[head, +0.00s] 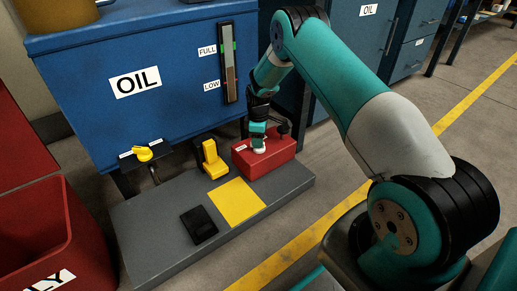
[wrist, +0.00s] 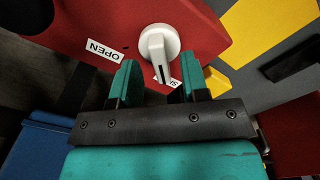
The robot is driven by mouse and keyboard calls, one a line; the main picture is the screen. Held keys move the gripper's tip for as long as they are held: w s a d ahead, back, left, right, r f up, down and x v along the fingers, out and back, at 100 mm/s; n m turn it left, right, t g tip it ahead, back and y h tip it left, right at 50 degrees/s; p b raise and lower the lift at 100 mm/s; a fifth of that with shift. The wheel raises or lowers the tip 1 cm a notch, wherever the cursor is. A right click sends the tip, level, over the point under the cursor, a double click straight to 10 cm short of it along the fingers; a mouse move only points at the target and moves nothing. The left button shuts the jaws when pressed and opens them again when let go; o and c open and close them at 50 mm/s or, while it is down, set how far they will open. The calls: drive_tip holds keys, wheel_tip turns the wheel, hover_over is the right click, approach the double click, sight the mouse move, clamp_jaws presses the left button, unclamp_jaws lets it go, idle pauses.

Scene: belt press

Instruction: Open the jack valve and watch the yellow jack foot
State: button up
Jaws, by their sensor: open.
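A white knob (wrist: 158,48) sits on top of a red box (head: 266,158). It also shows in the head view (head: 259,149), just under my gripper (head: 257,134). In the wrist view, an OPEN label (wrist: 104,51) lies left of the knob, and a partly hidden label starting with S (wrist: 170,82) is at the tip of its pointer. My gripper (wrist: 160,78) is open, with the knob's pointer end between the fingertip lines; contact cannot be told. A yellow jack foot (head: 211,158) stands on the grey plinth, left of the red box.
The grey plinth (head: 155,222) also bears a flat yellow square (head: 237,201) and a black pad (head: 199,224). A blue OIL tank (head: 160,110) rises behind it, with a yellow valve handle (head: 143,153) at its lower left. A red bin (head: 40,225) stands at left.

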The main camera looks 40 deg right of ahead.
drive_tip(key=shift+f, duration=0.9)
drive_tip(key=shift+c, duration=0.4)
clamp_jaws()
